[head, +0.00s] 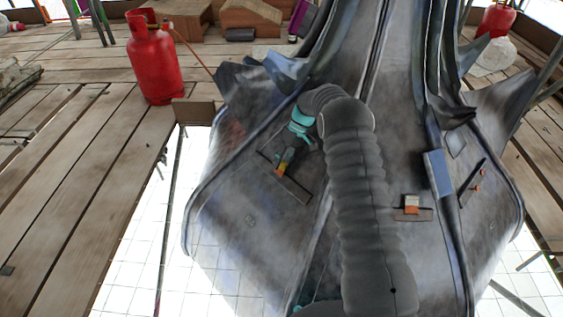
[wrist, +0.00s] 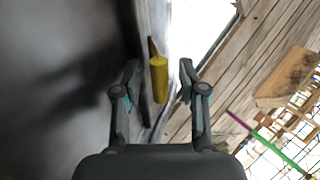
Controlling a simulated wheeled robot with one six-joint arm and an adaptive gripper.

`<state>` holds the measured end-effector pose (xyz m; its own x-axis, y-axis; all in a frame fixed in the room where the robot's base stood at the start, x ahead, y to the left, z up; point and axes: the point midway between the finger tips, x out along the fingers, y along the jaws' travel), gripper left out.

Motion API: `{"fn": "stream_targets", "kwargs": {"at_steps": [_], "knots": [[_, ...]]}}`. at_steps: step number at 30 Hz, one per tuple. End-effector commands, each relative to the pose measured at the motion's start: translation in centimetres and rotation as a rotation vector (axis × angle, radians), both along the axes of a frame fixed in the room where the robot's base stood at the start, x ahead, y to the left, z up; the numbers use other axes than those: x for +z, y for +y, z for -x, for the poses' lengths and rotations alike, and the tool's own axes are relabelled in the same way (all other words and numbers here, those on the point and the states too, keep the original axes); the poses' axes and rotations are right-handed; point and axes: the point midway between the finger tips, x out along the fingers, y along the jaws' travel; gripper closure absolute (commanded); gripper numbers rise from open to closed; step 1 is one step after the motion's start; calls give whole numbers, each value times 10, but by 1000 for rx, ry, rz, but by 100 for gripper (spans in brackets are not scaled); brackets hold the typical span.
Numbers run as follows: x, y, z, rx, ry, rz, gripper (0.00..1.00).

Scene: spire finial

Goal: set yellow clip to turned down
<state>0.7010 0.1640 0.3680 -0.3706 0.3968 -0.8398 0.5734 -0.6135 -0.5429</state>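The yellow clip (wrist: 159,80) is a short yellow piece in the wrist view, with a thin orange-brown part at its far end. In the head view the yellow clip (head: 287,158) sits on a dark strip on the grey spire's left face, partly hidden by my gripper (head: 298,143). In the wrist view my gripper (wrist: 160,74) is open, one finger on each side of the clip, with a gap visible on both sides. Whether the clip is turned up or down I cannot tell.
The grey metal spire (head: 250,220) has another strip with an orange and white piece (head: 411,204) on its right face, and a small orange piece further right. A red gas cylinder (head: 154,60) stands on the plank deck at left. Jagged metal leaves stick out above my gripper.

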Motion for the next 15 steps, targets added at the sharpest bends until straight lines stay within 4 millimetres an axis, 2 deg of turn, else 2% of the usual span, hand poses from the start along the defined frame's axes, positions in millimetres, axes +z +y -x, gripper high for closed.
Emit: {"fn": "stream_targets", "kwargs": {"at_steps": [8, 15], "knots": [[7, -4, -4, -1, -2, 0, 59], [41, -20, -20, -2, -4, 0, 59]]}}
